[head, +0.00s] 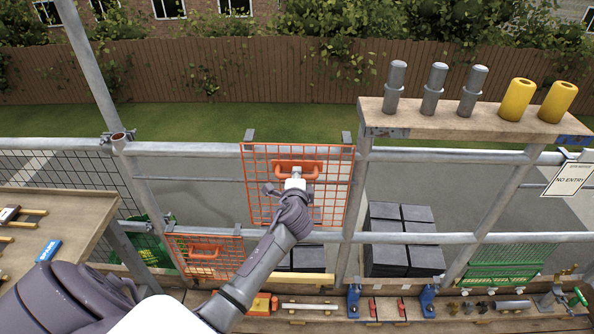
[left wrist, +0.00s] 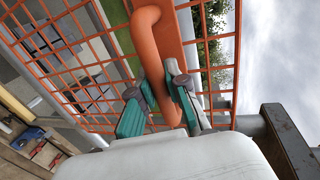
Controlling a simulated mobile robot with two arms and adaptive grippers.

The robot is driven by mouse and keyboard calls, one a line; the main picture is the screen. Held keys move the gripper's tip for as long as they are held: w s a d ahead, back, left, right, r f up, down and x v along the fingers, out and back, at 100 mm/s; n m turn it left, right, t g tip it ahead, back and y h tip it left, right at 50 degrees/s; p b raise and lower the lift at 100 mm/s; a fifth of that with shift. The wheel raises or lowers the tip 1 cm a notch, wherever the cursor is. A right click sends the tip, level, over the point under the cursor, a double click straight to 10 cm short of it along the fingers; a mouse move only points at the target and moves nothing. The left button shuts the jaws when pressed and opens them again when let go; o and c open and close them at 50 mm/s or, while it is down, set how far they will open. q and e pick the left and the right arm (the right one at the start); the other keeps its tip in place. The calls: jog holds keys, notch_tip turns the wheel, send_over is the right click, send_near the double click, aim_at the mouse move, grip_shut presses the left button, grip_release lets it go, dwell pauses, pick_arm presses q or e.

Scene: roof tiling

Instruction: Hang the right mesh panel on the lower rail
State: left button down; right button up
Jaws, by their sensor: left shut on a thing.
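An orange mesh panel (head: 333,205) with two grey hooks along its top edge is upright in front of the upper rail (head: 435,156), in the middle of the head view. Its hooks show at about that rail's height; I cannot tell whether they rest on it. My left gripper (head: 296,183) is shut on this panel's orange handle (left wrist: 150,50), its fingers on either side of the bar in the left wrist view. A second orange mesh panel (head: 228,257) hangs at the lower rail on the left, slightly tilted. My right gripper is not in view.
A green mesh panel (head: 505,265) is at the lower rail on the right. A shelf (head: 440,119) with grey and yellow cylinders stands at upper right. Dark stacked slabs (head: 403,240) lie beyond the rails. Tools and blue clamps (head: 427,300) line the front plank. A wooden table (head: 70,220) is at left.

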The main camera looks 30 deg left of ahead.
pick_arm(q)
jog(key=s+d+p, duration=0.1)
jog(key=s+d, duration=0.3)
jog(key=s, duration=0.2)
jog(key=shift+s+p, duration=0.25)
jog(key=shift+p, duration=0.05)
dwell(0.3)
